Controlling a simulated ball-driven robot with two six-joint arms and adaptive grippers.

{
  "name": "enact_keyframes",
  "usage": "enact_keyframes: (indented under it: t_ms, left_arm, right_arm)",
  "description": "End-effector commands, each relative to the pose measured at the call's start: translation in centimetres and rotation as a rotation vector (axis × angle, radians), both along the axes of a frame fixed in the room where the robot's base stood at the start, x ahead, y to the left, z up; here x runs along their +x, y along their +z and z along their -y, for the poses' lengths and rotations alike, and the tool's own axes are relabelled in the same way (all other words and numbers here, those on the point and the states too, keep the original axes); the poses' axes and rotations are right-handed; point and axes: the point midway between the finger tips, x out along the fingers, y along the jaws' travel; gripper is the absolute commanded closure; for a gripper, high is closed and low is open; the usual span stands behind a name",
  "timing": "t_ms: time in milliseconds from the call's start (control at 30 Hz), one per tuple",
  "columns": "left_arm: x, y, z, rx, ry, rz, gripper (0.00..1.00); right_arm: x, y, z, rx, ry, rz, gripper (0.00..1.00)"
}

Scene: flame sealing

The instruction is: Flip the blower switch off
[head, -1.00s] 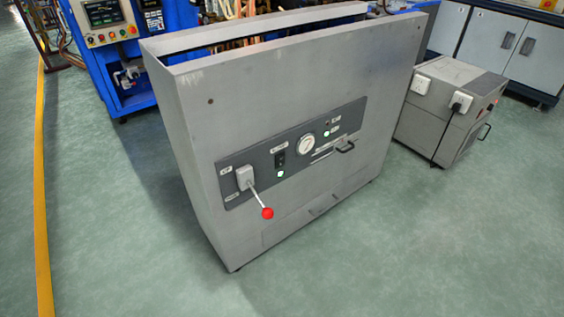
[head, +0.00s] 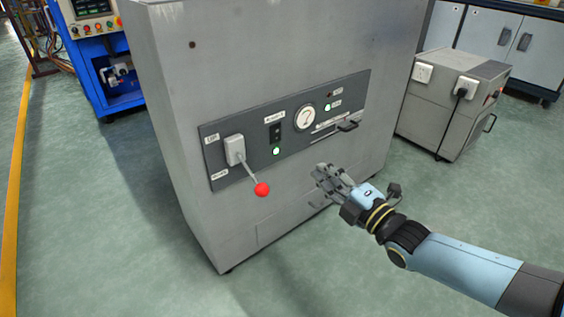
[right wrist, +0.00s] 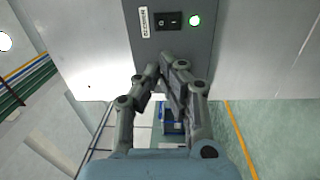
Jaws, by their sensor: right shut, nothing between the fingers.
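The blower switch (head: 275,134) is a small black rocker on the dark control panel (head: 358,95) of the grey cabinet. A green lamp (head: 276,151) below it is lit. In the right wrist view the switch (right wrist: 168,21) lies sideways beyond my fingertips, between a label and the lit green lamp (right wrist: 194,20). My right gripper (head: 322,175) is shut and empty, in front of the cabinet, below and to the right of the switch and apart from it. The right gripper's fingers (right wrist: 162,66) also show in the right wrist view. My left gripper is not in view.
A lever with a red knob (head: 262,189) sticks out left of the switch. A round gauge (head: 305,117) and a black handle (head: 347,126) are to its right. A grey box with plugs (head: 432,116) stands at right. The floor in front is clear.

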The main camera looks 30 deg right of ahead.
Motion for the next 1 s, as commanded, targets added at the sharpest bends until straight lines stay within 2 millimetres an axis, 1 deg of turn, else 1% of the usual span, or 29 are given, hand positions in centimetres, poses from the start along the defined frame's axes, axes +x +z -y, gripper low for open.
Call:
enact_keyframes:
  t_ms: [33, 133, 233, 333, 767, 867, 1000]
  left_arm:
    - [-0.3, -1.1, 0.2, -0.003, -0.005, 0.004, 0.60]
    - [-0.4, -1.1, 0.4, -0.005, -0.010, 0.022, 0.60]
    - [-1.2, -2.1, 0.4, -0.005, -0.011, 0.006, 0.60]
    - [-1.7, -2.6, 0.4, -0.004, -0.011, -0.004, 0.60]
    - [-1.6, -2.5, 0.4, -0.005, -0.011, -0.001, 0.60]
    - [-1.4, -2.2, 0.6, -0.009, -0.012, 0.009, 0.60]
    - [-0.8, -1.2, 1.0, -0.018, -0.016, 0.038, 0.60]
  right_arm:
    - [0.6, -1.1, 0.1, -0.009, 0.012, 0.025, 1.00]
    - [1.6, -1.1, 0.2, -0.020, 0.027, 0.054, 1.00]
    - [2.0, -1.6, 0.5, -0.030, 0.031, 0.058, 1.00]
    - [2.2, -1.8, 0.6, -0.032, 0.032, 0.059, 1.00]
    - [2.6, -1.7, 0.6, -0.030, 0.031, 0.060, 1.00]
    - [3.5, -1.7, 0.5, -0.031, 0.031, 0.060, 1.00]
    - [5.8, -1.7, 0.3, -0.030, 0.032, 0.060, 1.00]
